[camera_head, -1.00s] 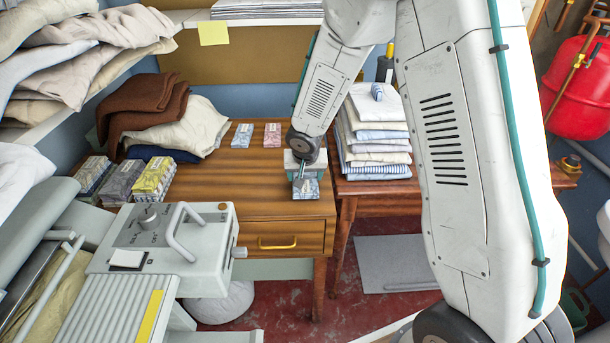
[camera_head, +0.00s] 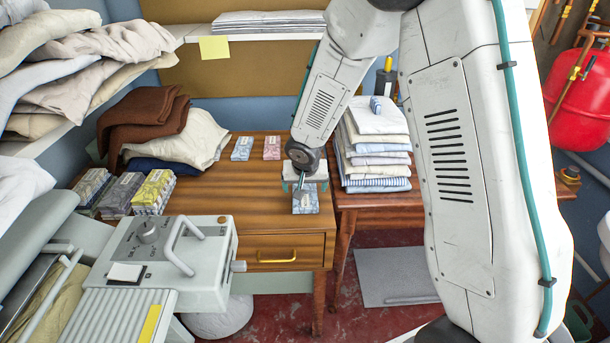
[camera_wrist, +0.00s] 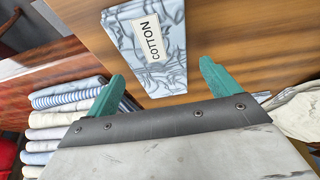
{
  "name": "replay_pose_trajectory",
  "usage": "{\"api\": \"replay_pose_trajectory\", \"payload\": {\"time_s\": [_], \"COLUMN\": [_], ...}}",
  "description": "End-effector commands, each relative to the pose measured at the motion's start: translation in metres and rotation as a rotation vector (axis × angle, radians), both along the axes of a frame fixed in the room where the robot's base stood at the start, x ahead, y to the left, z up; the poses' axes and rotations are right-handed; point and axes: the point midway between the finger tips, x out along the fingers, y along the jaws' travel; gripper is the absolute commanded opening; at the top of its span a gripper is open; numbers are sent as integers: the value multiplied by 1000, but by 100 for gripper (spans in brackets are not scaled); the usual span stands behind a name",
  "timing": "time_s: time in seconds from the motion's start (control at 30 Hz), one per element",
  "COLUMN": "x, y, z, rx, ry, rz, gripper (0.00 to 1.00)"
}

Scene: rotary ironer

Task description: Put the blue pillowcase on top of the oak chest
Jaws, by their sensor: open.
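A flat blue-and-white patterned packet (camera_head: 305,201), which looks like the blue pillowcase, lies on a brown wooden chest (camera_head: 245,222) with one drawer, near its right front corner. In the wrist view the packet (camera_wrist: 148,45) has a label reading COTTON. My gripper (camera_head: 304,184) is just above this packet. In the wrist view my gripper (camera_wrist: 160,82) is open, its two green fingers apart and nothing held between them. A similar blue packet (camera_head: 242,148) lies farther back on the chest. I cannot tell whether this chest is the oak one.
A pink packet (camera_head: 272,147) lies at the back. Stacked packets (camera_head: 152,192) and heaped cloths (camera_head: 180,140) take up the chest's left side. Folded linens (camera_head: 377,150) stand on a reddish table (camera_head: 400,201) to the right. A grey ironer (camera_head: 165,262) stands in front at left.

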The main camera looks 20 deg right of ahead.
Motion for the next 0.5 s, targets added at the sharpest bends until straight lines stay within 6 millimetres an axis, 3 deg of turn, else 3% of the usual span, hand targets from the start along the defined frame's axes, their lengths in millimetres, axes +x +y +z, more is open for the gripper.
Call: {"api": "replay_pose_trajectory", "payload": {"time_s": [0.3,0.5], "x": [-24,-34], "y": [8,12], "z": [64,90], "rx": [2,2], "ry": [-6,-4], "rz": [-1,0], "gripper": [88,88]}}
